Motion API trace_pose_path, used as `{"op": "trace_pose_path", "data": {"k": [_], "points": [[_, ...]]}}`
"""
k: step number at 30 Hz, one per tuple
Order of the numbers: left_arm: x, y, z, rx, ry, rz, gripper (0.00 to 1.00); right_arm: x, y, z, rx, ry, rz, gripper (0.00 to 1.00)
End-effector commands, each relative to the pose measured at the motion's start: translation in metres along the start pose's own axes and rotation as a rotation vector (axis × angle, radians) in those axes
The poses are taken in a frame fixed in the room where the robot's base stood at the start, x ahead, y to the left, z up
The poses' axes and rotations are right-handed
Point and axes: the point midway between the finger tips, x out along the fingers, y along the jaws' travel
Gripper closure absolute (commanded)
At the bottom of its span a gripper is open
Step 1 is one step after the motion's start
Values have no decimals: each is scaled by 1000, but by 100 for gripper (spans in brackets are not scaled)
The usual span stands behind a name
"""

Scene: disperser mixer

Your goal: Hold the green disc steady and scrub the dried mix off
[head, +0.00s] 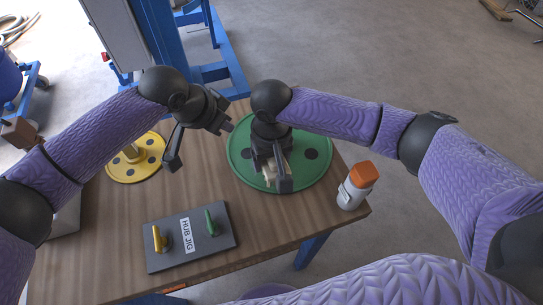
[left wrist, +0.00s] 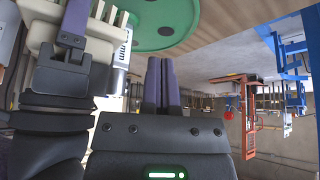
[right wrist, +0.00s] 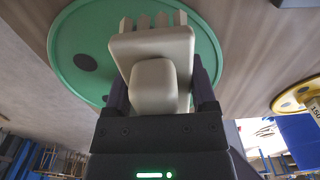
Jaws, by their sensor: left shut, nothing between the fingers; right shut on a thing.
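The green disc (head: 318,178) with dark round spots lies on the wooden table; it also shows in the left wrist view (left wrist: 178,12) and right wrist view (right wrist: 75,38). My right gripper (right wrist: 158,88) is shut on the handle of a cream scrub brush (right wrist: 150,45), over the disc. Its stubby bristles point at the disc; I cannot tell whether they touch. In the head view the brush (head: 268,172) is partly hidden by my right gripper. My left gripper (left wrist: 160,62) is shut and empty, just left of the disc's edge in the head view. I cannot make out dried mix.
A yellow disc (head: 121,169) lies at the table's left. A dark hub jig plate (head: 165,262) with yellow and green handles is at the front. A white bottle with an orange cap (head: 361,175) stands near the right edge. A blue frame (head: 178,50) stands behind.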

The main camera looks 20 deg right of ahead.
Motion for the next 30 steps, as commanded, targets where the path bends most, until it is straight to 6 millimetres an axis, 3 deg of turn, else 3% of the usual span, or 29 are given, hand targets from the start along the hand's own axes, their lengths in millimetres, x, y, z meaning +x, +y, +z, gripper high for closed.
{"op": "trace_pose_path", "data": {"k": [30], "points": [[12,0,6,0,0,-1,100,5,0,0,0,-1,0,83]]}}
